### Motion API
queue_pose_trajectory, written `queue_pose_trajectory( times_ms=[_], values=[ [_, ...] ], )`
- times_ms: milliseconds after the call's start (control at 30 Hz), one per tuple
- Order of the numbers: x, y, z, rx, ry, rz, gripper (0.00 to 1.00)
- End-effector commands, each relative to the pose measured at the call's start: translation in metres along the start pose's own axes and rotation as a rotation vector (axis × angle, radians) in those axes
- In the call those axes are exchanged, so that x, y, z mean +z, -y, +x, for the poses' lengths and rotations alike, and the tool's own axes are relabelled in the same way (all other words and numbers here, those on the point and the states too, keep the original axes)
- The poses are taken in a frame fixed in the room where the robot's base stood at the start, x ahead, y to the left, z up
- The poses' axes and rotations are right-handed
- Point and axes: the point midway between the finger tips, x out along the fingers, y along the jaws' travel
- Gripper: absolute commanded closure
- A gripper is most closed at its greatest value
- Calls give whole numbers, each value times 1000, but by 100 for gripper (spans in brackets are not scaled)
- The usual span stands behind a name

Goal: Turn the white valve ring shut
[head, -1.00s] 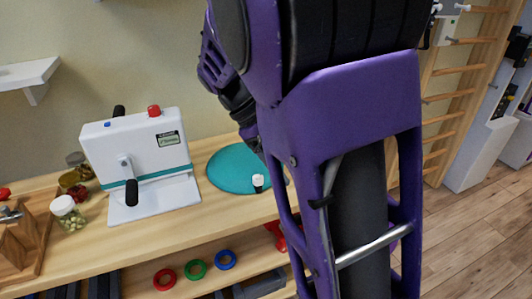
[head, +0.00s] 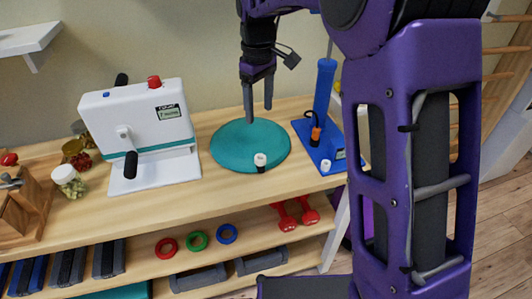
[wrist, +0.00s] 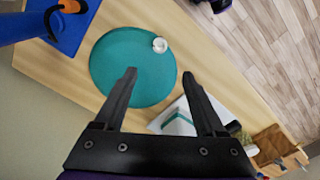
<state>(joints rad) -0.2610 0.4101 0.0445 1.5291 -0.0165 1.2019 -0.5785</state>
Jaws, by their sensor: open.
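The small white valve ring (head: 260,159) sits on a short dark stem at the front edge of the round teal cushion (head: 232,150), which lies on the wooden bench. In the wrist view the white ring (wrist: 160,45) shows at the cushion's upper right rim, beyond my fingertips. My gripper (head: 258,108) is open and empty, pointing down above the cushion, apart from the ring. In the wrist view its two fingers (wrist: 158,74) are spread wide, with nothing between them. How far the ring is turned cannot be told.
A white machine with black handles (head: 140,135) stands left of the cushion. A blue stand (head: 325,90) with an orange-and-black part stands close on the right. Jars (head: 69,181) are farther left. The shelf below holds coloured rings (head: 197,241) and red dumbbells (head: 285,217).

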Motion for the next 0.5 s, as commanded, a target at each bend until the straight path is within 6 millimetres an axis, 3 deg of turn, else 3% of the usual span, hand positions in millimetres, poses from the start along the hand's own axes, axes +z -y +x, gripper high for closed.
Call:
queue_pose_trajectory(
  times_ms=[500],
  values=[
    [2,0,114,-1,6,0,28]
  ],
)
